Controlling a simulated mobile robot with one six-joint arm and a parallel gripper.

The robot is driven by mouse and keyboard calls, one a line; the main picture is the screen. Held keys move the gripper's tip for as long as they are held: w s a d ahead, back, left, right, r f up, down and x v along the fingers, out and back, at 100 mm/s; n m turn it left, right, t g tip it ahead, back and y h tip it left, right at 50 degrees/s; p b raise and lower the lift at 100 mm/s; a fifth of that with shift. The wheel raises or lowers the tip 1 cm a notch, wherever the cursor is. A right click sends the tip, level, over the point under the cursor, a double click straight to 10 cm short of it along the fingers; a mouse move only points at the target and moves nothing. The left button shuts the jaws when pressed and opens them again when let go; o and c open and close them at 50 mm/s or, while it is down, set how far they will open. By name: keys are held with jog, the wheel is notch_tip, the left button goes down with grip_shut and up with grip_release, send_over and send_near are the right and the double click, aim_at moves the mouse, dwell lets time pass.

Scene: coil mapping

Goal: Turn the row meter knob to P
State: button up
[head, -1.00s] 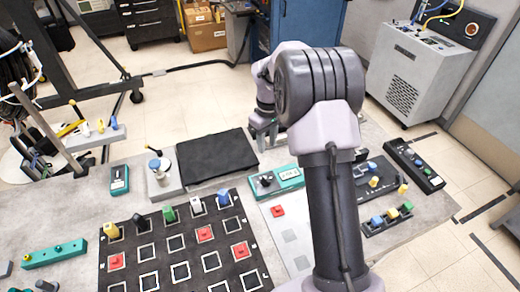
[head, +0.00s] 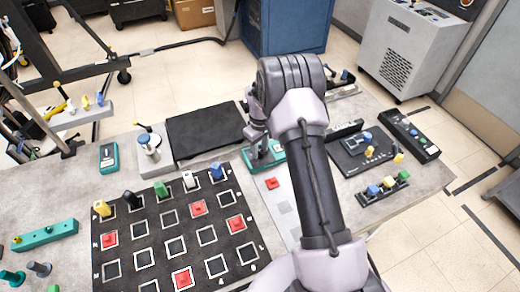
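A teal meter box (head: 277,158) lies on the table just right of the black panel. Its knob and most of its face are hidden behind my gripper, and I cannot read any letter on it. My gripper (head: 258,145) points down over the left part of this box, close to or touching it; the gap between its fingers is not clear. A second, smaller teal box with a dark face (head: 109,157) lies at the left of the table. Which of the two is the row meter is not readable here.
A black grid board (head: 187,225) with coloured pegs and red pieces fills the front middle. A black panel (head: 205,132) and a grey stand with a cylinder (head: 149,148) lie behind it. Dark control boxes (head: 410,138) and a peg rack (head: 383,190) are at right.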

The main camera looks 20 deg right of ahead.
grip_shut()
jog(key=shift+m, duration=0.3)
jog(key=m+b, duration=0.1)
jog(key=m, duration=0.2)
jog(key=shift+m+b, duration=0.35)
jog(key=shift+m, duration=0.05)
jog(key=m+b, duration=0.1)
jog(key=m, duration=0.2)
jog(key=shift+m, duration=0.4)
jog(key=m+b, duration=0.1)
jog(key=m, duration=0.3)
jog(key=shift+b, duration=0.3)
jog(key=shift+m+b, duration=0.45)
jog(key=shift+m, duration=1.25)
jog(key=shift+r+m, duration=0.1)
jog(key=shift+m, duration=0.2)
